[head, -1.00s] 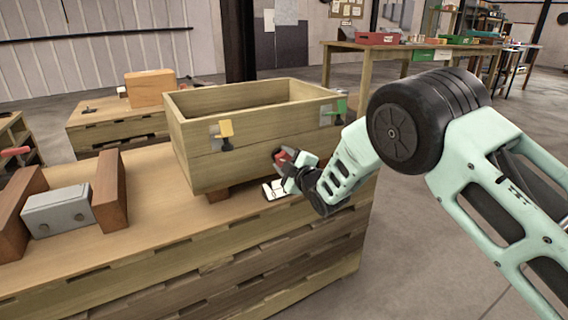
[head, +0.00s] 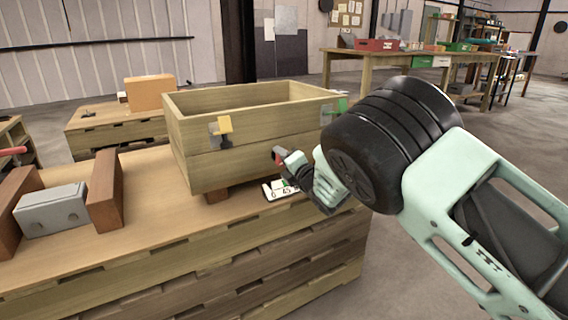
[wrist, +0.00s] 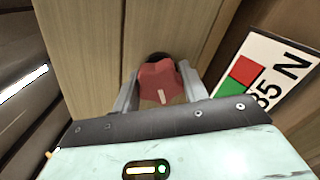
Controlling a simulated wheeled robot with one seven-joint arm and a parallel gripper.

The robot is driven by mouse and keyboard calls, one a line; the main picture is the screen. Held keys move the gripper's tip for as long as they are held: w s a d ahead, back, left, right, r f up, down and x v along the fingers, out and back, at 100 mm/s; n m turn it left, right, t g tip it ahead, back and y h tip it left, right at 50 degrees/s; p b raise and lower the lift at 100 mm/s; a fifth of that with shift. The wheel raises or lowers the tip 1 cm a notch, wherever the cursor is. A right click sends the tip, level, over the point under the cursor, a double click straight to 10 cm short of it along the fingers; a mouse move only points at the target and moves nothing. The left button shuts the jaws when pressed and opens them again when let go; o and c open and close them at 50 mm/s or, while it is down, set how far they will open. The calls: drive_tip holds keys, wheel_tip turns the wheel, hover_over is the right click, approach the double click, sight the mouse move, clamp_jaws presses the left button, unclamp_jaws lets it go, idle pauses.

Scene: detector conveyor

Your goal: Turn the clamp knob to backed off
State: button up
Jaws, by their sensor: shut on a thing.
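The red clamp knob (wrist: 160,80) is on the front of the wooden box (head: 215,172). In the wrist view it has a short white line, pointing roughly toward the gripper's palm. My gripper (wrist: 160,92) has one grey finger on each side of the knob and is shut on it. In the head view my gripper (head: 286,161) is at the box's lower right front, and only a little of the red knob (head: 277,153) shows beside it. A white label plate (wrist: 282,62) with a red square, a green square and black marks is beside the knob.
A yellow clamp (head: 221,128) and a green clamp (head: 340,106) are on the box. A grey block (head: 52,210) lies between brown wooden blocks on the left of the bench top (head: 150,215). Open floor lies to the right.

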drive_tip(key=n, duration=0.2)
drive_tip(key=n+b, duration=0.1)
drive_tip(key=shift+f+n, duration=0.2)
drive_tip(key=shift+n, duration=0.2)
drive_tip(key=n+b, duration=0.2)
drive_tip(key=n, duration=0.2)
drive_tip(key=shift+n, duration=0.3)
drive_tip(key=n+b, duration=0.1)
drive_tip(key=n, duration=0.2)
drive_tip(key=shift+n+b, duration=0.3)
drive_tip(key=shift+b, duration=0.05)
drive_tip(key=n+b, duration=0.2)
drive_tip(key=n, duration=0.1)
drive_tip(key=shift+n, duration=0.3)
drive_tip(key=n+b, duration=0.2)
drive_tip(key=n, duration=0.2)
drive_tip(key=shift+b, duration=0.3)
drive_tip(key=n+b, duration=0.2)
drive_tip(key=n, duration=0.2)
drive_tip(key=shift+f, duration=0.1)
drive_tip(key=n+b, duration=0.2)
drive_tip(key=n, duration=0.2)
drive_tip(key=shift+n+b, duration=0.5)
drive_tip(key=shift+n, duration=1)
drive_tip(key=shift+r, duration=0.2)
